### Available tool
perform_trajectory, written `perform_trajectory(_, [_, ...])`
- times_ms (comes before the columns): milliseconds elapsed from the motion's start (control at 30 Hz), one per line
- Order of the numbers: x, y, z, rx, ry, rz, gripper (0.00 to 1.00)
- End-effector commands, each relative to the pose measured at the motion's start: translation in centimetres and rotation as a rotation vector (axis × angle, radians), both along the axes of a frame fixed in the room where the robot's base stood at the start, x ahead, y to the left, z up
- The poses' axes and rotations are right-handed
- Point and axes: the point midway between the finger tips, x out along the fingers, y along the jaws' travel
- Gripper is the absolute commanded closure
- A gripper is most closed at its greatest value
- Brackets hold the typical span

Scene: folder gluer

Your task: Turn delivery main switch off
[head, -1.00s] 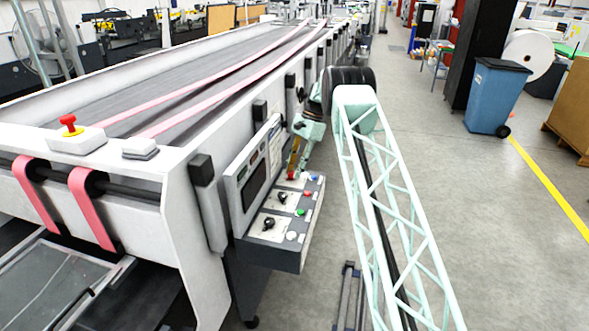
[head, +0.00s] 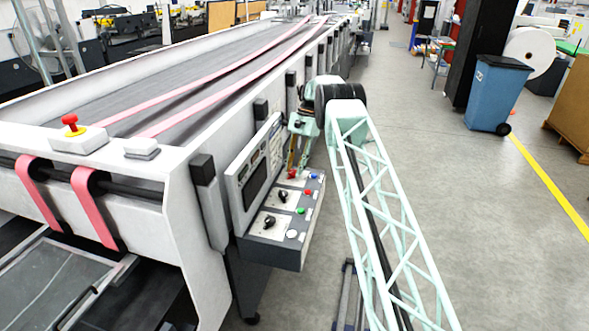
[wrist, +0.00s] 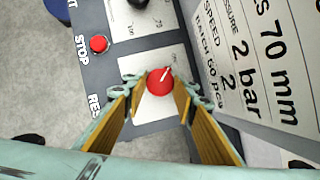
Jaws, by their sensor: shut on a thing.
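The red round knob (wrist: 158,82) sits on a pale plate of the control panel in the wrist view, with a white pointer line toward the upper right. My gripper (wrist: 160,90) is shut on this knob, its two yellow-brown fingers on either side of it. In the head view the red knob (head: 292,173) shows small at the panel's far end, under my gripper (head: 296,160). The fingertips are too small there to tell the contact. The lettering near the knob is partly hidden by my fingers.
The panel (head: 275,248) also carries black knobs (head: 283,196), a red button (wrist: 99,44) marked STOP, and green (head: 300,211), white and blue buttons. A display face (head: 254,180) rises beside it. The red emergency button (head: 71,122) is on the machine's top.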

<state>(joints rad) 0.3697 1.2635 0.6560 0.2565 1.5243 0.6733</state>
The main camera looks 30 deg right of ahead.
Motion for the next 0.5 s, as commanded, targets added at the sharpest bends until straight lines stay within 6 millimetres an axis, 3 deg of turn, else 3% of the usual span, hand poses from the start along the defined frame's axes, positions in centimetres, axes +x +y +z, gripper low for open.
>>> perform_trajectory(167, [-0.01,0.03,-0.05,0.001,0.000,0.000,0.62])
perform_trajectory(500, [0.01,-0.01,0.03,0.000,0.000,0.000,0.62])
